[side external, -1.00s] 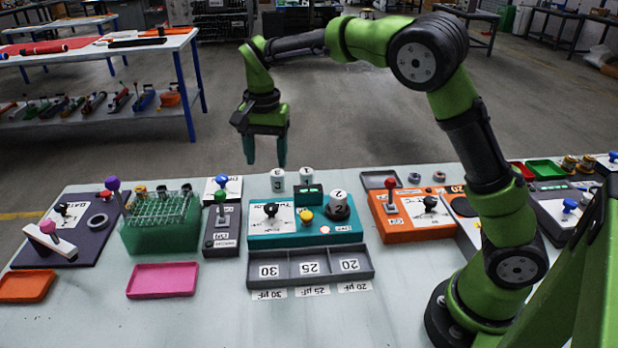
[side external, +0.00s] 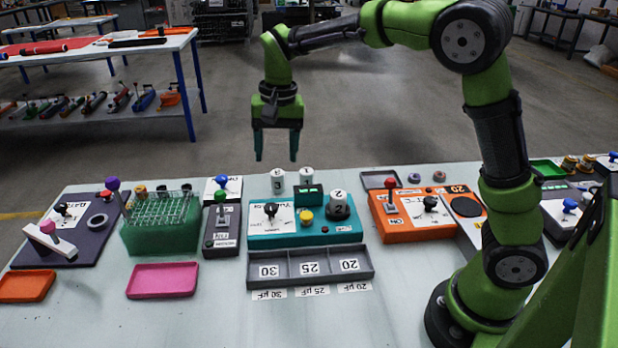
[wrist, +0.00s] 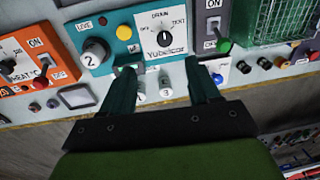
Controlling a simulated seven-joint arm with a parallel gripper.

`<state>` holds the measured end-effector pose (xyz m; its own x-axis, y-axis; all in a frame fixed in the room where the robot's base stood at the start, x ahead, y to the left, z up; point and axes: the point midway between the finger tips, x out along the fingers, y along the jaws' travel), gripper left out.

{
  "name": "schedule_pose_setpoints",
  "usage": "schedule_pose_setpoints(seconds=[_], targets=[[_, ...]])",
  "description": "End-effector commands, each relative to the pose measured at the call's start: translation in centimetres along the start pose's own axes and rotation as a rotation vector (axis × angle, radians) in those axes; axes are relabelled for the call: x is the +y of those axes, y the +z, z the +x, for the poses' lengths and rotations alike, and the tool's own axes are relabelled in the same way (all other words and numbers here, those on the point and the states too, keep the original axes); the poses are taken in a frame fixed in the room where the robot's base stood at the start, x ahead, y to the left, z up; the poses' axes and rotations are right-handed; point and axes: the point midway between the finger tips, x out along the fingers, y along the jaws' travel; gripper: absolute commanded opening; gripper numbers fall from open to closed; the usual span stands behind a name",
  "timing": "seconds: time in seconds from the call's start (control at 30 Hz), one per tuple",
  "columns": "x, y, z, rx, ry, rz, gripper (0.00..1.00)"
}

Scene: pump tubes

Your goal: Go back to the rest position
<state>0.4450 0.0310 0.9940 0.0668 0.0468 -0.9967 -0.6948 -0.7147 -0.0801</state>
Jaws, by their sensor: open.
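My gripper (side external: 276,156) is open and empty. It points down in the air above the back edge of the bench, behind the teal station (side external: 262,240). The wrist view shows its two dark teal fingers (wrist: 160,72) apart with nothing between them. White cylinders marked 3 (side external: 278,181) and 1 (side external: 307,178) stand behind the station, apart from my fingers. A white cylinder marked 2 (side external: 339,204) sits on the station's dark round seat. The station also has a black knob (side external: 270,210), a yellow button (side external: 306,216) and a small dark red lamp (side external: 325,230).
A grey three-part tray (side external: 310,280) lies in front of the station. A green tube rack (side external: 160,236) and a grey switch box (side external: 222,244) stand left, an orange heater station (side external: 400,234) right. A pink tray (side external: 163,280) lies at the front left. The air around my gripper is free.

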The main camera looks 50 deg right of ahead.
Motion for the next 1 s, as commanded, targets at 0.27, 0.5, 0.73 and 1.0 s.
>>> schedule_pose_setpoints(seconds=[0.27,0.5,0.73,1.0], targets=[[5.7,6.5,-3.1,0.077,-0.224,-0.256,0.61],[10.6,12.2,-4.1,0.24,-0.349,-0.409,0.61],[13.6,15.1,-4.4,0.362,-0.395,-0.431,0.61],[14.1,15.1,-5.4,0.409,-0.412,-0.414,0.61]])
